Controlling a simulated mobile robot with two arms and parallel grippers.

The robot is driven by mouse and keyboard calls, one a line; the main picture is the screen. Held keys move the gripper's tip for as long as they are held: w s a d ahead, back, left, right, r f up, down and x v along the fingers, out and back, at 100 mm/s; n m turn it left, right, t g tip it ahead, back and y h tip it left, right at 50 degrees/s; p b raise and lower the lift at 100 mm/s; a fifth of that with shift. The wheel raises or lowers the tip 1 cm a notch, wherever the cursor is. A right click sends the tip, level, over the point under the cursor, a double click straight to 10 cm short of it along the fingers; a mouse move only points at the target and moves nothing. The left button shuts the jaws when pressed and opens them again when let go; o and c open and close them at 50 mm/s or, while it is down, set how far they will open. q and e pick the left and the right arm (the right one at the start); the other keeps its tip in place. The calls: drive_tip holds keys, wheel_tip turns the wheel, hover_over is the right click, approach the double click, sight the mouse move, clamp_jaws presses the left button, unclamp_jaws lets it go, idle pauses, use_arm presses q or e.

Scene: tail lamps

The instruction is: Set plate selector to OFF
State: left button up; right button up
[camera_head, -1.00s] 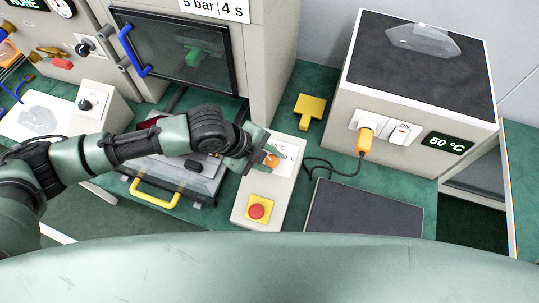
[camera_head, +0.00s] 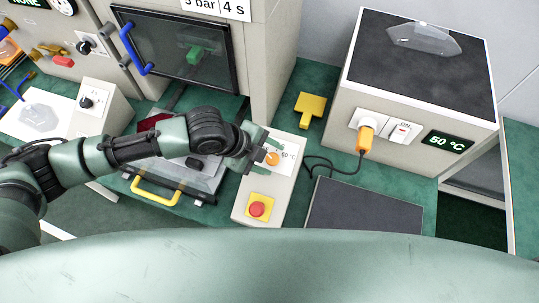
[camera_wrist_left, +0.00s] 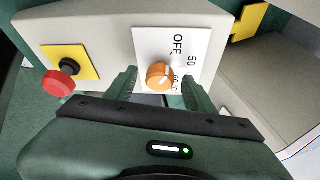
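The plate selector is an orange knob (camera_head: 272,158) on a white label on the sloped grey control box (camera_head: 242,205). In the left wrist view the knob (camera_wrist_left: 160,75) sits below the printed OFF, with 50 and 60 °C to its right. I cannot tell surely which mark it points to. My left gripper (camera_head: 262,154) is at the knob's left side in the head view. In the left wrist view its fingers (camera_wrist_left: 160,86) stand open, one on each side of the knob, with gaps to it. My right gripper is not in view.
A red push button (camera_head: 257,209) on a yellow base sits on the same box, in front of the knob. The heated box (camera_head: 410,105) with an orange plug (camera_head: 366,135) stands right. A dark flat plate (camera_head: 365,208) lies right of the control box. A yellow piece (camera_head: 307,108) lies behind.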

use_arm(q)
drive_tip(key=b+v, duration=0.1)
drive_tip(key=v, duration=0.6)
drive_tip(key=shift+a+r+b, duration=0.2)
drive_tip(key=shift+r+b, duration=0.1)
drive_tip(key=shift+b, duration=0.05)
drive_tip(key=shift+s, duration=0.1)
idle(0.4)
